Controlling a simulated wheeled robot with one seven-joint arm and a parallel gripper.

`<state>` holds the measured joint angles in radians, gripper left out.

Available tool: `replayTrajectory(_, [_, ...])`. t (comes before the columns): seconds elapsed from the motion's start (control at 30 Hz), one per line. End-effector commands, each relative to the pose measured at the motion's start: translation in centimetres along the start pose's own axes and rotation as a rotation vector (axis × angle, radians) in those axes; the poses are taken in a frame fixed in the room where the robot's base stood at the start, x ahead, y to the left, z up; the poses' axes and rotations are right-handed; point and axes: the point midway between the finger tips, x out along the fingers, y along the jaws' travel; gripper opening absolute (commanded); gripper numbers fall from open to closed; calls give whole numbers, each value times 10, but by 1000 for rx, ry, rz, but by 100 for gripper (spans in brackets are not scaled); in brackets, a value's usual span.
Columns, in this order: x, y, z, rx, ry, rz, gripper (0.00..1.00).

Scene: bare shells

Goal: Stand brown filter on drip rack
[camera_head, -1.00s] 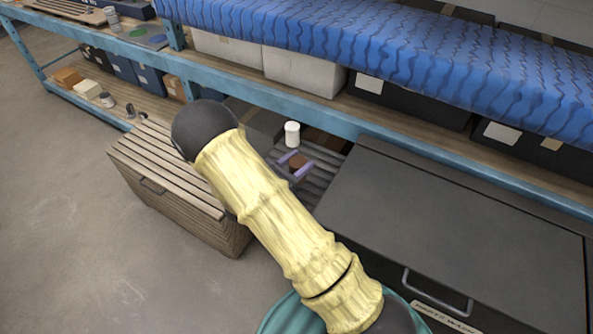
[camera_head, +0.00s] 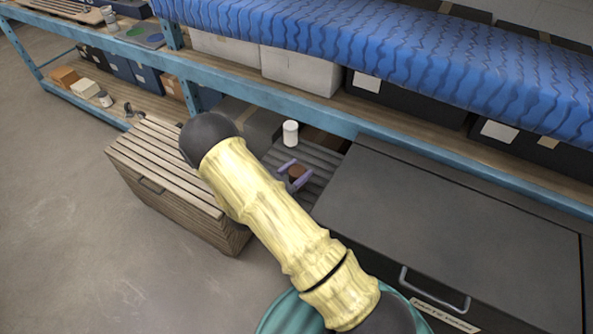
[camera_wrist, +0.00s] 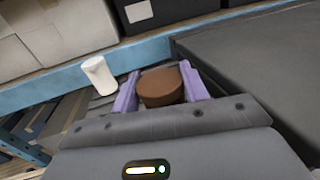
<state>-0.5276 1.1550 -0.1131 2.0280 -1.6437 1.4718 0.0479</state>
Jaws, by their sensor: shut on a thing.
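The brown filter (camera_wrist: 160,87) is a short round brown piece between the two purple fingers of my gripper (camera_wrist: 161,90) in the wrist view. My gripper is shut on it, with a finger against each side. In the head view the filter (camera_head: 297,172) and my gripper (camera_head: 294,175) show small beyond my arm, over a dark grey ribbed surface (camera_head: 322,160), which looks like the drip rack. A white cylinder (camera_head: 290,133) stands upright on that surface behind the gripper; it also shows in the wrist view (camera_wrist: 99,75). I cannot tell whether the filter touches the rack.
A dark grey lidded cabinet (camera_head: 440,205) with a handle rises right of the ribbed surface. A slatted wooden crate (camera_head: 165,190) stands to the left. A blue shelf beam (camera_head: 420,155) runs behind, with boxes above it. A teal round rim (camera_head: 290,318) shows at the bottom.

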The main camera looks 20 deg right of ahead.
Motion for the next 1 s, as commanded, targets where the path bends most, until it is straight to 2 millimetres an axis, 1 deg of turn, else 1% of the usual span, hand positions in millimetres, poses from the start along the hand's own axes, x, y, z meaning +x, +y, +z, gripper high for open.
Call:
replayTrajectory(0.07, [0,0,-3,0,-1,0,21])
replayTrajectory(0.1, [0,0,-3,0,0,0,48])
replayTrajectory(0.2, [0,0,-2,0,0,0,66])
replayTrajectory(0.47, [0,0,-2,0,0,0,66])
replayTrajectory(0.6, [0,0,3,0,0,0,66])
replayTrajectory(0.77, [-22,1,-2,1,1,5,66])
replayTrajectory(1.0, [-70,1,-3,1,0,5,66])
